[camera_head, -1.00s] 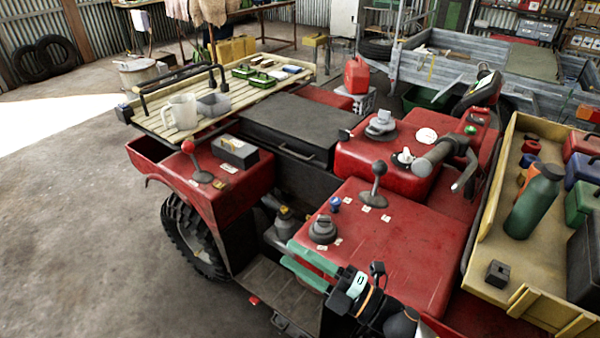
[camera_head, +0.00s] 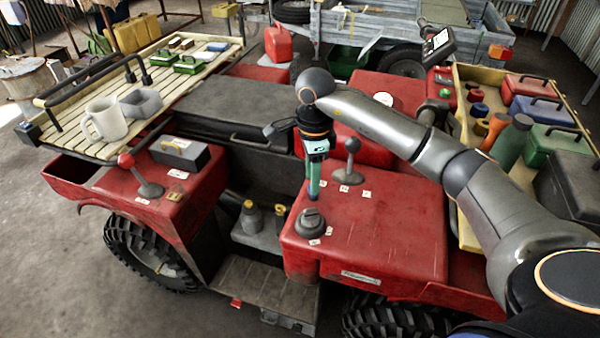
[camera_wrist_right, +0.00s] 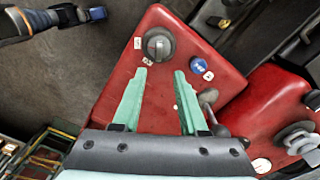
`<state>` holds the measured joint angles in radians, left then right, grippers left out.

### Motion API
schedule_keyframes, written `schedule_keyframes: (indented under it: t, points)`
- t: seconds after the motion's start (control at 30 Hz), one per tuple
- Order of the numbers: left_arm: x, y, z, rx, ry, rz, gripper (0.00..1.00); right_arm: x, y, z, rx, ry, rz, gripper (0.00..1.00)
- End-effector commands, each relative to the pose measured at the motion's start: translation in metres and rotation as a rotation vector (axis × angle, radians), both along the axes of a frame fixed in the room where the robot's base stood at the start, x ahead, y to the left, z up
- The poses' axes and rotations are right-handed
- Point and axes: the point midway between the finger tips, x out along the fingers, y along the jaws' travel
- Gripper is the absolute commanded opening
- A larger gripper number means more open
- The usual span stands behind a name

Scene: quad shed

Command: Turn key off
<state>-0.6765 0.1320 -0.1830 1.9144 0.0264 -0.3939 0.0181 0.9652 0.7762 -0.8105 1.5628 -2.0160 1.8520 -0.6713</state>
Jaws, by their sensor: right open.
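A dark grey round key switch (camera_head: 310,223) with a raised turning grip sits on the quad's red panel, with small white labels beside it. It also shows in the right wrist view (camera_wrist_right: 158,45), just beyond the fingertips. My right gripper (camera_head: 313,196) points down over the panel, just behind the switch. In the wrist view its teal fingers (camera_wrist_right: 159,72) are apart with nothing between them, and the switch lies ahead of the gap. What looks like my left gripper (camera_wrist_right: 95,14) shows at the wrist view's top left corner; its jaws are unclear.
A blue button (camera_wrist_right: 197,63) sits near the right fingertip in the wrist view. A black-knobbed lever (camera_head: 352,160) stands behind the switch; a red-knobbed lever (camera_head: 137,176) stands to the left. A cargo box with a green bottle (camera_head: 513,140) is at right.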

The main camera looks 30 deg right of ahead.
Motion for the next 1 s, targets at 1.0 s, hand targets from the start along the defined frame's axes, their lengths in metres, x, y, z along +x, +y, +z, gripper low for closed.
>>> schedule_keyframes:
  t: [1.0]
  points:
    - [-0.002,-0.001,-0.059,-0.001,0.004,-0.001,0.00,0.000,0.002,-0.106,0.006,0.000,-0.001,0.42]
